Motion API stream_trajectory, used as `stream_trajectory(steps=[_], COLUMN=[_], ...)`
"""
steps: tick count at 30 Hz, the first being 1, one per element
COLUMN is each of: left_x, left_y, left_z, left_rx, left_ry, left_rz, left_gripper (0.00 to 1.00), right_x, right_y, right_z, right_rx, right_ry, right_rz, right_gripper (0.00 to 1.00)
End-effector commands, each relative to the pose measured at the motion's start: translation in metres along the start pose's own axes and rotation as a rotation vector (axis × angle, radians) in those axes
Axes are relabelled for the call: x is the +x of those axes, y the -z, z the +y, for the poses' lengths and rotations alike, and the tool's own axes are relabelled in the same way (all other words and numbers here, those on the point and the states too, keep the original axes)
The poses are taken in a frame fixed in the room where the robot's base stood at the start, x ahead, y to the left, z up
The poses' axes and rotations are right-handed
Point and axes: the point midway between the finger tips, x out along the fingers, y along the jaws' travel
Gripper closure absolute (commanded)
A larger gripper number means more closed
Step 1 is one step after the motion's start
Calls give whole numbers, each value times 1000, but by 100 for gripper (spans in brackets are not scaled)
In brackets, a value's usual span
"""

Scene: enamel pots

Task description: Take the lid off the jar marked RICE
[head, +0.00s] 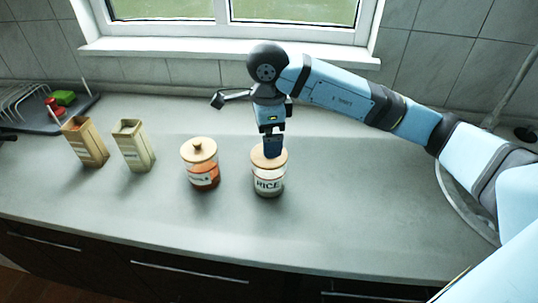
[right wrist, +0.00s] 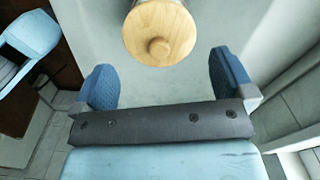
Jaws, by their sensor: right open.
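The jar marked RICE (head: 268,187) is clear glass with pale contents and stands upright on the counter. Its round wooden lid (head: 260,161) is on it; in the head view a blue finger hides the knob. The right wrist view shows the lid (right wrist: 146,32) and its knob (right wrist: 159,47) at the top. My right gripper (head: 273,146) is over the jar, pointing down. Its two blue fingers (right wrist: 166,82) are wide apart with nothing between them, and the knob lies ahead of the gap. I cannot tell the exact height above the lid. My left gripper is out of view.
A second jar (head: 203,174) with orange contents and a knobbed wooden lid stands left of the RICE jar. Two tan cartons (head: 133,147) stand further left, near a dark drying tray (head: 48,120). A sink (head: 467,205) is at the right. Counter between is clear.

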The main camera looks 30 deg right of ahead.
Motion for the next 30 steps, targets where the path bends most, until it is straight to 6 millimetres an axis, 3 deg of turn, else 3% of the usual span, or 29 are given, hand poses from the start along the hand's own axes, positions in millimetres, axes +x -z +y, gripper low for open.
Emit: stream_trajectory(steps=[9, 18, 22, 30], left_x=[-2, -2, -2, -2], left_y=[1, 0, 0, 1], left_z=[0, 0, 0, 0], left_rx=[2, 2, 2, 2], left_ry=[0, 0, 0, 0], left_rz=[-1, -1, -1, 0], left_gripper=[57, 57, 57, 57], right_x=[44, 49, 49, 48], right_y=[5, 5, 5, 5], right_z=[2, 2, 2, 2], right_rx=[1, 0, 0, 0], right_ry=[-4, -1, -1, -1], right_rz=[2, 0, 0, 0], right_gripper=[0, 0, 28, 30])
